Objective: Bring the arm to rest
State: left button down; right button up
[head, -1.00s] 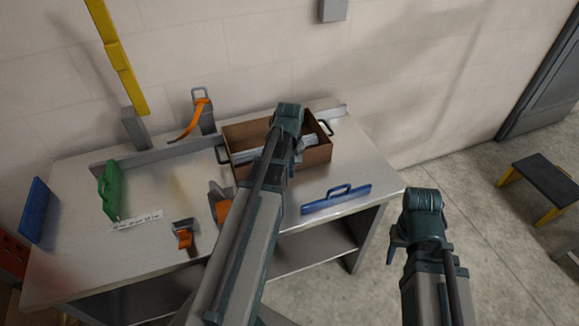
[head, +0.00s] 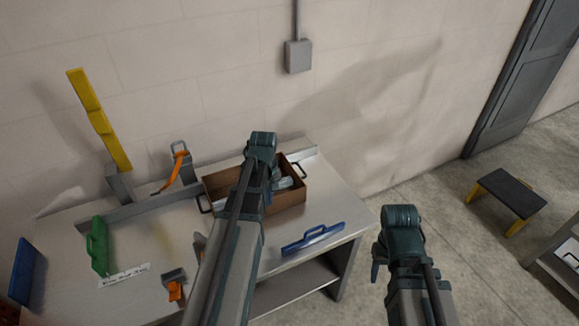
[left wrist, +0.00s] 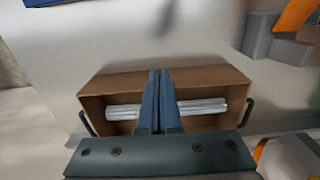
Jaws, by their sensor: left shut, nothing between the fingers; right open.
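My left arm reaches over the metal table, and its gripper (head: 272,178) is at the brown box. In the left wrist view, the left gripper's two fingers (left wrist: 160,85) are together with nothing between them, in front of or over the brown box (left wrist: 105,88). A light grey, rod-like bundle (left wrist: 200,107) lies in the box behind the fingers. The box also shows in the head view (head: 297,189), partly hidden by my arm. My right gripper (head: 378,262) is off the table's right side, over the floor, open and empty.
On the table (head: 225,205) are a blue handled piece (head: 313,239), a green handled piece (head: 97,246), an orange-strapped holder (head: 180,165) and a small orange-and-grey block (head: 174,284). A yellow bar (head: 99,120) stands at the back. A black-topped stool (head: 508,192) stands on open floor.

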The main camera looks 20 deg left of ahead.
pick_arm(q)
jog(key=s+d+m, duration=0.3)
jog(key=d+m, duration=0.1)
jog(key=d, duration=0.5)
jog(key=s+d+m, duration=0.4)
jog(key=d+m, duration=0.1)
jog(key=d, duration=0.3)
jog(key=s+d+m+y, duration=0.1)
jog(key=s+d+m, duration=0.3)
jog(key=d, duration=0.5)
jog(key=shift+s+d+m, duration=0.25)
jog(key=shift+d+m, duration=0.1)
jog(key=shift+m, duration=0.05)
